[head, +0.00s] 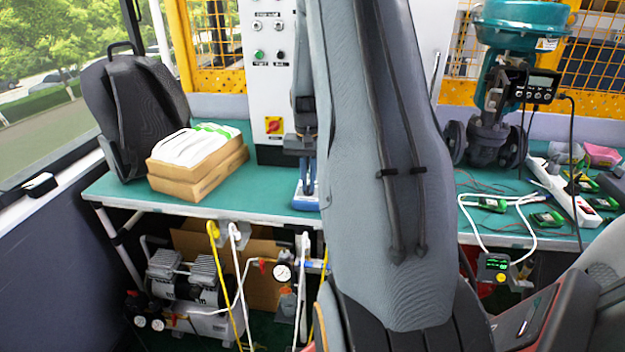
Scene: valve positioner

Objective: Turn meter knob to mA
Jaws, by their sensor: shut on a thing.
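My gripper (306,178) points down over the left part of the green bench, just left of the big grey arm link. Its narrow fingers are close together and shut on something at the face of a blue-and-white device. This device looks like the meter (306,203) and sits at the bench's front edge. The knob is hidden between the fingertips and too small to make out. The dial marks, including mA, cannot be read. My arm link covers the area right of the meter.
A cardboard tray with white packets (195,160) and a black backpack (130,110) stand left. A control panel (268,75) rises behind the gripper. The teal valve (497,90), circuit boards and loose cables occupy the right bench. A compressor (180,285) and hoses are below.

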